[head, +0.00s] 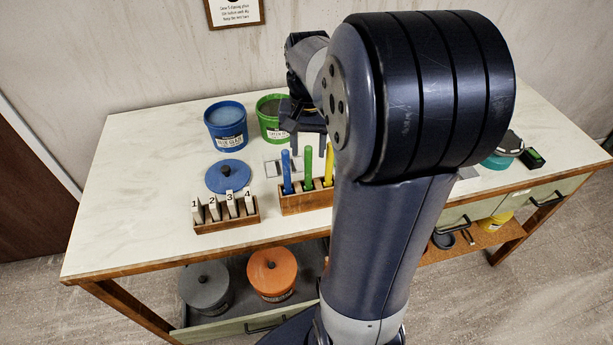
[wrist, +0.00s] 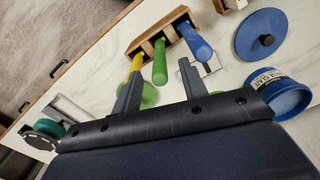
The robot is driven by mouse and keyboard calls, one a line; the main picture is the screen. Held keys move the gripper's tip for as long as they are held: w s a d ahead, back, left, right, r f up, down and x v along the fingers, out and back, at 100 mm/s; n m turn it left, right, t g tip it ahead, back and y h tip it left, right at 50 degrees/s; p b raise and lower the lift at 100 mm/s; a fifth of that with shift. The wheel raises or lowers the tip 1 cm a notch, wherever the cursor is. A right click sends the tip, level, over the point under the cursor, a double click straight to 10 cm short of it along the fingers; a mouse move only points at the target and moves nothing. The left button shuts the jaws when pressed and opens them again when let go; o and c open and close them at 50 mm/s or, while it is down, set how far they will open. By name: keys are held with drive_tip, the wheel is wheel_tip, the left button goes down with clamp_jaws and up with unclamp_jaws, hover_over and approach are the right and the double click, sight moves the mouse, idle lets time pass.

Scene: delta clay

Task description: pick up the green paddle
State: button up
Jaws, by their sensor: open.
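The green paddle (head: 308,168) stands upright in a wooden rack (head: 303,203) on the table, between a blue paddle (head: 287,172) and a yellow paddle (head: 328,165). My gripper (head: 309,143) is above and behind the rack, partly hidden by my arm. In the wrist view my gripper (wrist: 160,72) is open, and the green paddle (wrist: 159,62) shows between its two fingers. The blue paddle (wrist: 198,42) shows beyond the right finger. The yellow paddle (wrist: 135,67) is close by the left finger. I cannot tell whether any finger touches a paddle.
A rack of numbered tiles (head: 226,218) stands left of the paddle rack. A blue bucket (head: 226,128), its blue lid (head: 228,176) and a green bucket (head: 270,125) stand nearby. The left part of the tabletop (head: 130,190) is clear. An open drawer below holds grey and orange lidded tubs.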

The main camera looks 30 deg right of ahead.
sight(308, 162)
wheel_tip(308, 162, down, 5)
drive_tip(key=shift+f, duration=0.1)
drive_tip(key=shift+c, duration=0.3)
clamp_jaws()
